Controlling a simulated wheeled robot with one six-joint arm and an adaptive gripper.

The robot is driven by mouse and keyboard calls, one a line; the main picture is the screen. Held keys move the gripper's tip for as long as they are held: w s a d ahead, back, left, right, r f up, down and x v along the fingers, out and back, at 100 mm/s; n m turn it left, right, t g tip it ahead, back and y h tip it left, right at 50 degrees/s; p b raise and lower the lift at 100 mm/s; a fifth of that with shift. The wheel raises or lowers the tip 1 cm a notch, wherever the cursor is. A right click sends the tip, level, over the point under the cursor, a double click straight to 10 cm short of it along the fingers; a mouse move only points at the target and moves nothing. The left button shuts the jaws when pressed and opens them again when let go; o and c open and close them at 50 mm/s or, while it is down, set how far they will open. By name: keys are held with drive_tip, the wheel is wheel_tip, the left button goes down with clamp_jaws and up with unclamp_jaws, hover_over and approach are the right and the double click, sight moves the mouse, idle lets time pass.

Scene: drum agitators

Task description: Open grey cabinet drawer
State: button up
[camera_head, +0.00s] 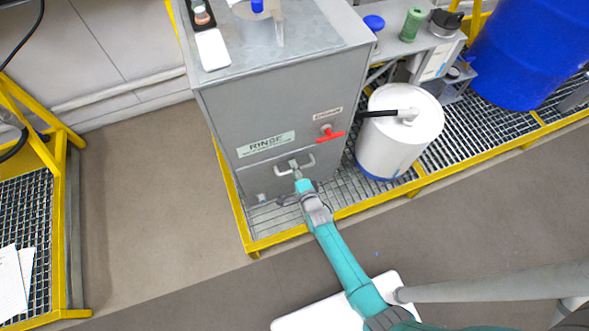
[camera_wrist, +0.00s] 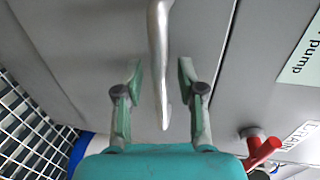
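The grey cabinet (camera_head: 230,115) has a "RINSE" label on its front. Below the label is the grey drawer front (camera_head: 256,178) with a metal bar handle (camera_head: 281,173). The drawer looks flush with the cabinet. In the head view my gripper (camera_head: 297,172) is at the handle, with the teal arm reaching up from below. In the wrist view my gripper (camera_wrist: 160,85) is open, with one finger on each side of the handle (camera_wrist: 158,40). Gaps show between the handle and both fingers. My gripper partly covers the handle in the head view.
A red valve lever (camera_head: 332,133) sticks out right of the handle; it also shows in the wrist view (camera_wrist: 262,148). A white drum (camera_head: 400,140) stands to the right. A yellow-edged grating (camera_head: 350,207) surrounds the cabinet base. Floor at the left (camera_head: 150,190) is clear.

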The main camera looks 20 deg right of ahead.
clamp_jaws()
drive_tip(key=shift+s, duration=0.15)
drive_tip(key=f+v, duration=0.2)
drive_tip(key=v, duration=1.1)
drive_tip(key=s+f+v, duration=0.1)
drive_tip(key=f+v, duration=0.2)
drive_tip(key=v, duration=1)
drive_tip(key=shift+f, duration=0.2)
drive_tip(key=shift+s, duration=0.15)
unclamp_jaws()
